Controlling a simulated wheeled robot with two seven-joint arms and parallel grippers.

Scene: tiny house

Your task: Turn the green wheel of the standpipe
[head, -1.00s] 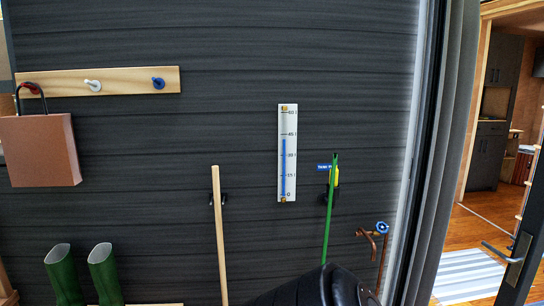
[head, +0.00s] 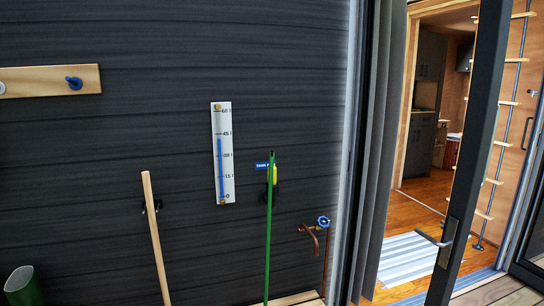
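A copper standpipe (head: 326,258) stands low against the dark wall, near the door frame. The small hand wheel (head: 323,221) on top of it looks blue with a pale middle, not green. A bent copper spout (head: 309,236) reaches out to its left. I see no green wheel in the head view. Neither of my grippers is in view.
A green pole (head: 269,230) and a wooden pole (head: 156,235) lean on the wall left of the standpipe. A tank gauge (head: 222,155) hangs above. A green boot (head: 20,286) is lower left. A glass door (head: 460,190) stands open at right.

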